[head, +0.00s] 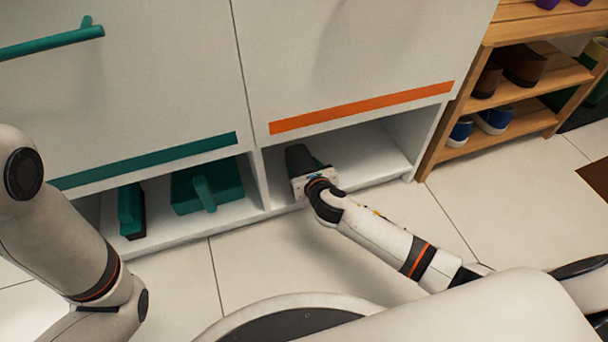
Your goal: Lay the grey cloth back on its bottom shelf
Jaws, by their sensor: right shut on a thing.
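My right gripper (306,168) reaches into the right bottom compartment of the wardrobe, just past its front edge. It is shut on a dark grey thing (298,156), which looks like the grey cloth. My gripper's body hides part of it, and I cannot tell whether it touches the bottom shelf (365,155). The shelf to the right of the gripper is bare. My left arm shows at the left, but its gripper is out of view.
The left bottom compartment holds a teal dustpan (207,187) and a teal brush (131,210). A divider (262,180) separates the compartments. An orange strip (360,107) edges the door above. A wooden shoe rack (520,125) stands at right. The tiled floor in front is clear.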

